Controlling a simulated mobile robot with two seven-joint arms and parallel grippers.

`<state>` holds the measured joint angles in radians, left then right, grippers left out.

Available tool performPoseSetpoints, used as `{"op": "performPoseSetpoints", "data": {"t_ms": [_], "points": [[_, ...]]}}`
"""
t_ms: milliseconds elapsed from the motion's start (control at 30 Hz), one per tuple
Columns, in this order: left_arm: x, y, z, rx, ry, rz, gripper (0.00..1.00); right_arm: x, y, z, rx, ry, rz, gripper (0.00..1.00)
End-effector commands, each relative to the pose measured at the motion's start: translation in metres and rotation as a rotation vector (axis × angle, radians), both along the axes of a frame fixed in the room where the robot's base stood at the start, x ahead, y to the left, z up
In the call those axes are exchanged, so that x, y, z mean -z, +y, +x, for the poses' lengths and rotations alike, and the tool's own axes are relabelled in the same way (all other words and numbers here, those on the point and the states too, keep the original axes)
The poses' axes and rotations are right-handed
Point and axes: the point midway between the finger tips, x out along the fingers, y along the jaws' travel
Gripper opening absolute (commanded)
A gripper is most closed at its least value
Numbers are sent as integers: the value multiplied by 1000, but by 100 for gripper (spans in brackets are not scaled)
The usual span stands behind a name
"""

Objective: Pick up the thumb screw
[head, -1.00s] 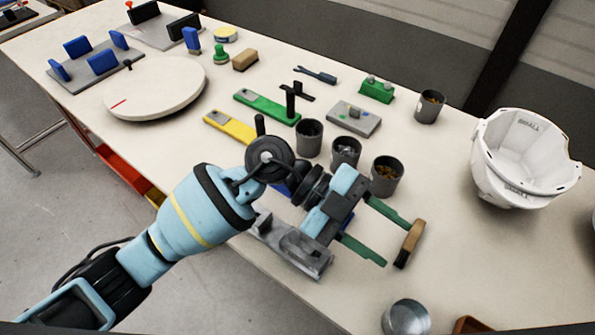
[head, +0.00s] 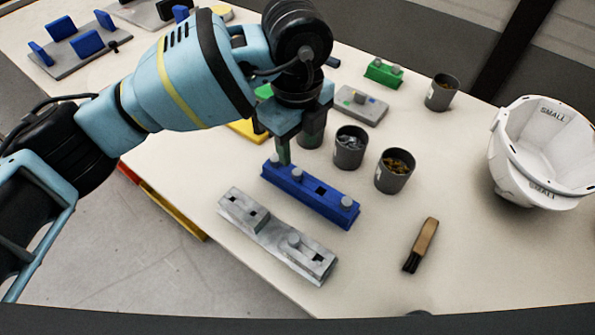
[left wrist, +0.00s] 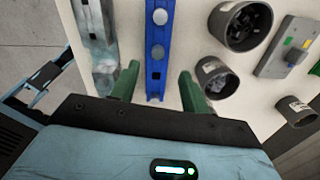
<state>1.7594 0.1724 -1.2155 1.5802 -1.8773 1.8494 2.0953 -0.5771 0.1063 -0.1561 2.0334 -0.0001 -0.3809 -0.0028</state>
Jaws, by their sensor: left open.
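A blue fixture bar (head: 325,205) lies on the table with round grey knobs that look like thumb screws, one (head: 347,201) at its near right end and others toward its far left end. The left wrist view shows two knobs (left wrist: 160,16) (left wrist: 157,52) and a square hole in the bar. A grey fixture bar (head: 268,235) beside it also carries a round knob (head: 294,240). My left gripper (head: 294,152) points down over the far left end of the blue bar. Its green fingers (left wrist: 156,86) are open, one on each side of the bar, with nothing held. My right gripper is out of view.
Dark cups of small parts (head: 350,147) (head: 395,171) stand right of the blue bar. A brush (head: 422,245) lies to the front right. The table's front edge runs close to the grey bar.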

Motion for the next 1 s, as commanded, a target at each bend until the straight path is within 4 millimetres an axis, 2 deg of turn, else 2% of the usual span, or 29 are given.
{"op": "performPoseSetpoints", "data": {"t_ms": [133,433,767,1000], "points": [[16,0,-1,0,4,0,46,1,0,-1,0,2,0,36],[27,0,-1,1,4,-1,46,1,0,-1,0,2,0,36],[68,1,-3,2,4,-1,46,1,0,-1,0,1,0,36],[71,1,-3,2,2,-2,46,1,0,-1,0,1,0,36]]}}
